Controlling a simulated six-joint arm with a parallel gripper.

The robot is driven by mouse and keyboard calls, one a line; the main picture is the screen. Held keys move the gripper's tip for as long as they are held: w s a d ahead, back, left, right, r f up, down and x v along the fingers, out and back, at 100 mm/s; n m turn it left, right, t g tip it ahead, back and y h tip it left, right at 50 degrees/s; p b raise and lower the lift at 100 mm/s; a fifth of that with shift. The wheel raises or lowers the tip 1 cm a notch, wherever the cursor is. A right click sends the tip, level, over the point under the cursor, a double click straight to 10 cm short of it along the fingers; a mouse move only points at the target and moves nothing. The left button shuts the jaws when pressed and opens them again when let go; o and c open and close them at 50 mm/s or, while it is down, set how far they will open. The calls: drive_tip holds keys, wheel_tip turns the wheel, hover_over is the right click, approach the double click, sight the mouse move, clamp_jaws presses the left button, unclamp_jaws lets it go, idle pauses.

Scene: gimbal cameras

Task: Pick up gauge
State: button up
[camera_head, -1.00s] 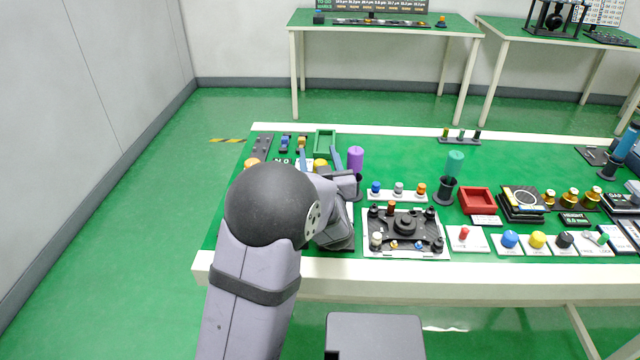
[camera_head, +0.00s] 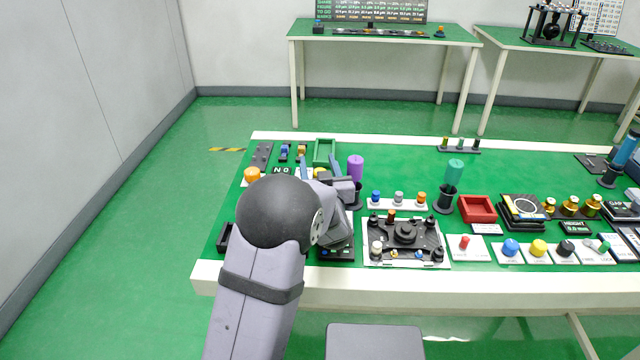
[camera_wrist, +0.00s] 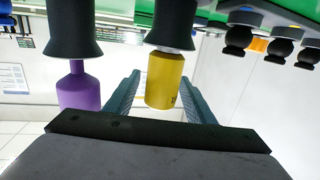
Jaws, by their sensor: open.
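A yellow cylindrical gauge (camera_wrist: 165,80) stands in a flared black holder (camera_wrist: 172,25) in the wrist view, where the scene appears upside down. My gripper (camera_wrist: 160,90) is open, with one finger on each side of the yellow gauge. Small gaps seem to show, and I cannot tell whether a finger touches it. In the head view my gripper (camera_head: 319,166) is on the left part of the table, and only a bit of the yellow gauge (camera_head: 320,172) shows behind it. A purple gauge (camera_head: 355,167) stands just right, also in a black holder; it shows in the wrist view (camera_wrist: 78,88).
A teal gauge (camera_head: 454,171) in a black holder and a red tray (camera_head: 477,208) stand farther right. A row of knobs (camera_head: 398,199) and a black fixture plate (camera_head: 405,235) lie nearer. A green tray (camera_head: 324,150) is behind.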

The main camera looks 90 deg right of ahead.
drive_tip(key=c, duration=1.2)
wheel_tip(320, 180, up, 10)
drive_tip(key=shift+r+p, duration=0.1)
drive_tip(key=shift+p, duration=0.35)
